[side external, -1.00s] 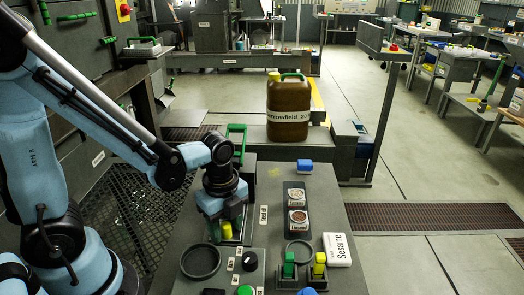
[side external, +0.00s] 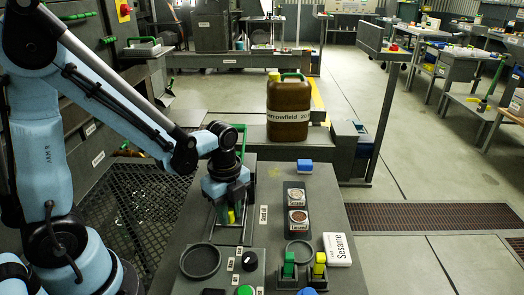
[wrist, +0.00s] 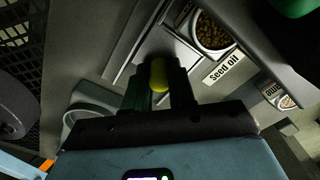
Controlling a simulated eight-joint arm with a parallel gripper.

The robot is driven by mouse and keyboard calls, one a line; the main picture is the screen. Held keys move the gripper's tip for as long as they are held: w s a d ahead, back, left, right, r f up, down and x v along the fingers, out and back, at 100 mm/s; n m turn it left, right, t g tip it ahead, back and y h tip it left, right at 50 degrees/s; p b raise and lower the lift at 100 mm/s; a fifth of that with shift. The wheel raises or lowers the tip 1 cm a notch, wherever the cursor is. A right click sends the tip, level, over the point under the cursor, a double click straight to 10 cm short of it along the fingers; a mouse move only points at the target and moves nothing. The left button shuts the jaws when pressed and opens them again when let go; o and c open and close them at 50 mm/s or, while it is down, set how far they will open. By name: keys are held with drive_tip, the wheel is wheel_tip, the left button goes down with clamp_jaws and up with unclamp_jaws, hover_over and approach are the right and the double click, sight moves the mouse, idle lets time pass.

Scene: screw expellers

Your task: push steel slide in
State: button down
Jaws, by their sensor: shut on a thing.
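My gripper (side external: 229,218) is over the left part of the grey bench, left of the "Seed oil" label (side external: 264,215). It is shut on a yellow knob (side external: 231,217), which stands between its green-dark fingers. In the wrist view the yellow knob (wrist: 158,75) shows between the fingertips. A flat grey metal strip with raised edges (wrist: 150,45) lies beyond the knob; this appears to be the steel slide or its channel, and I cannot tell which. The fingers and wrist hide the knob's base and how far in the slide sits.
A round dark dish (side external: 200,262) and a control box with a black dial (side external: 249,261) stand in front. A brown canister (side external: 288,110) stands behind.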

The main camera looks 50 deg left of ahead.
drive_tip(key=c, duration=0.9)
unclamp_jaws()
drive_tip(key=shift+c, duration=0.2)
drive_tip(key=shift+r, duration=0.1)
wheel_tip(320, 180, up, 12)
